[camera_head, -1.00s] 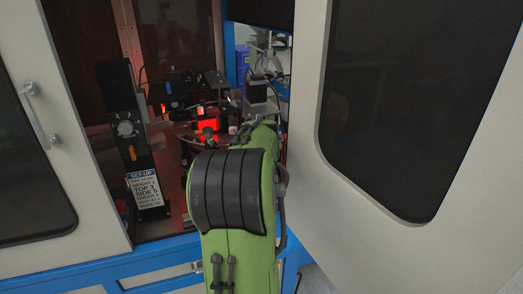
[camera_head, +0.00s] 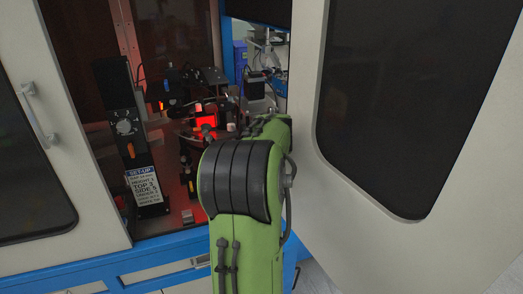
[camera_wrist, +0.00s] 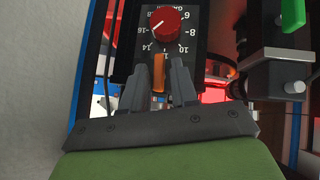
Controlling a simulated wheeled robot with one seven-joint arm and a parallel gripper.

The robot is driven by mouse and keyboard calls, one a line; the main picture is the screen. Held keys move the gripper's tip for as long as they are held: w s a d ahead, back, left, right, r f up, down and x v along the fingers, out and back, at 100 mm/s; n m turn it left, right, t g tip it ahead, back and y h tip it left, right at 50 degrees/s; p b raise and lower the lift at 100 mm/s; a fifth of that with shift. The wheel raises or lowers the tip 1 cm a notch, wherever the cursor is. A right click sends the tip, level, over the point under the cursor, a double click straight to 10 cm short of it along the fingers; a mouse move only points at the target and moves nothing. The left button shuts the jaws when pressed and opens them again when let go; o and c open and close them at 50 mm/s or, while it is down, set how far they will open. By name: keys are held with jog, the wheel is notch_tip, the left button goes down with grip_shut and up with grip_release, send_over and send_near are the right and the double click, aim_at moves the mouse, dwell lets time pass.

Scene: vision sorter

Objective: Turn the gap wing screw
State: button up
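In the wrist view my gripper (camera_wrist: 160,78) has its two grey fingers apart. A narrow upright orange piece (camera_wrist: 159,72) shows between the fingertips; it may be the gap wing screw. Contact with either finger cannot be made out. Just beyond it is a black dial plate (camera_wrist: 190,58) with upside-down numbers and a red knob (camera_wrist: 165,23) with a white mark. The dial's lettering seems to read gap. In the head view my own green and black arm reaches into the machine and hides my gripper.
A black post with a dial (camera_head: 124,127) and a set-up card (camera_head: 143,187) stands left of my arm. A large pale door (camera_head: 300,190) stands close on the right. A camera-like black body (camera_wrist: 273,80) is right of the fingers. Red-lit parts (camera_head: 206,121) lie behind.

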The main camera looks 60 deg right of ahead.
jog(key=shift+o, duration=0.5)
jog(key=shift+d, duration=0.1)
jog(key=v, duration=1.6)
jog(key=shift+o, duration=0.3)
jog(key=shift+f, duration=0.15)
